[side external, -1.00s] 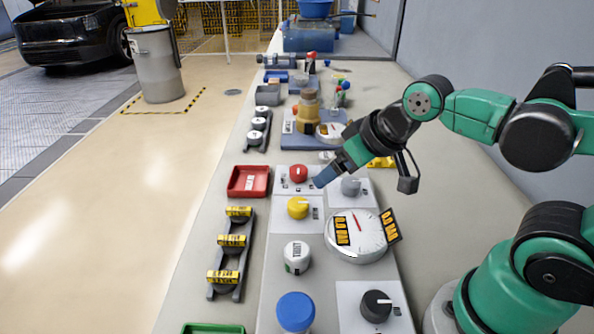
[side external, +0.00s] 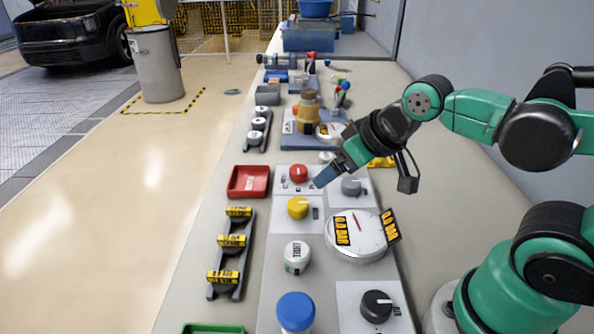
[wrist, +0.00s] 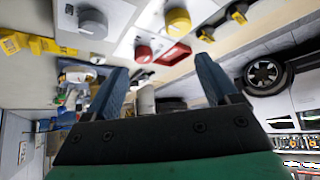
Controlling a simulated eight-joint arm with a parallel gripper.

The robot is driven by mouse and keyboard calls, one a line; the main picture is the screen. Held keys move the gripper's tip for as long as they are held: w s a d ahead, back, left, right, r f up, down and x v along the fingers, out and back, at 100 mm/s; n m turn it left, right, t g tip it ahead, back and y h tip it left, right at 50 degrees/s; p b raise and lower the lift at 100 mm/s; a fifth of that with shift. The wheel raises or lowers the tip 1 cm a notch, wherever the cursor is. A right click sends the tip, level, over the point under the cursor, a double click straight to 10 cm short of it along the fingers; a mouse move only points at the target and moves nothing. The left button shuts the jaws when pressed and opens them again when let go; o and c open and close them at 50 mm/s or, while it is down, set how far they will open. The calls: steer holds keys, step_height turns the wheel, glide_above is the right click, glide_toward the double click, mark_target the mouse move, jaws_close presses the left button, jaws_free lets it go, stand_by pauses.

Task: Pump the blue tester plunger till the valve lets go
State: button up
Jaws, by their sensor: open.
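The blue tester plunger (side external: 296,311) stands at the front of the bench in the side external view, its round cap upright. A white round gauge (side external: 357,238) with "0.0 BAR" signs lies behind it to the right. My gripper (side external: 322,181) is well behind the plunger, above the panel near the red knob (side external: 298,173). In the wrist view my gripper (wrist: 160,72) shows two blue fingers spread apart with nothing between them. The plunger is not in the wrist view. I cannot tell which part is the valve.
A yellow knob (side external: 298,208), a grey knob (side external: 351,186), a black knob (side external: 376,305) and a white cap (side external: 297,257) stand on the panels. A red tray (side external: 248,181) and a rack of yellow-labelled caps (side external: 231,241) lie to the left.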

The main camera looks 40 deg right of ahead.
steer(key=shift+c, duration=1.4)
steer(key=shift+a+r, duration=0.2)
steer(key=shift+a, duration=0.15)
steer(key=c, duration=0.4)
steer(key=a, duration=0.1)
steer(key=a+r+n+g, duration=0.1)
steer(key=a+r+n+y, duration=0.1)
steer(key=shift+a+g, duration=0.3)
steer(key=shift+a, duration=0.1)
jaws_close()
steer(key=s+a+r+n+g, duration=0.2)
steer(key=s+a+r+n, duration=0.1)
steer(key=a, duration=0.3)
steer(key=s+a+r+n+g+h, duration=0.1)
steer(key=s+a+r+n+g, duration=0.2)
steer(key=s+a+r+n, duration=0.1)
steer(key=s+a+r, duration=0.1)
steer(key=a+r, duration=0.1)
steer(key=a, duration=0.1)
steer(key=shift+s+r+g, duration=0.3)
steer(key=shift+s, duration=0.1)
